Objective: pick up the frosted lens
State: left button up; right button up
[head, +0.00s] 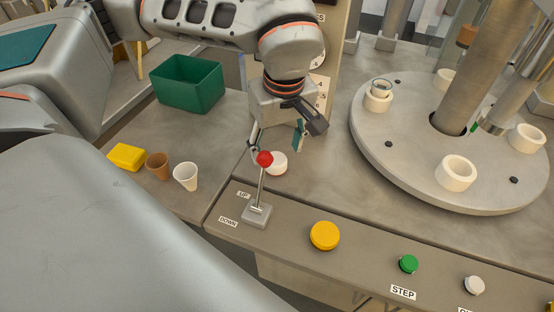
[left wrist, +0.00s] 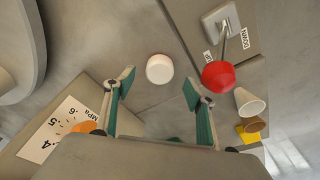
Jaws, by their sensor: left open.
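The frosted lens is most likely the small round white piece (head: 277,164), lying on the grey bench top just behind the lever's red knob. It also shows in the left wrist view as a white disc (left wrist: 160,69), between and beyond the fingertips. My left gripper (head: 277,143) is above it, pointing down, with its green-padded fingers spread apart. In the left wrist view the gripper (left wrist: 159,88) is open with nothing between its fingers. The red knob hides a little of the lens's left side in the head view. My right gripper is out of view.
The lever's red knob (head: 264,158) stands close to the left finger. Left are a green bin (head: 188,85), yellow block (head: 126,157), brown cup (head: 158,166) and white cup (head: 186,176). A turntable (head: 405,150) with white ring holders is right; a yellow button (head: 325,236) is in front.

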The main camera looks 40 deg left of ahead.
aim_at(276, 158)
pick_arm(q)
jog(key=f, duration=0.3)
jog(key=shift+w+a+f, duration=0.2)
jog(key=shift+a+f, duration=0.1)
jog(key=shift+f, duration=0.1)
jog(key=c, duration=0.8)
jog(key=shift+r, duration=0.1)
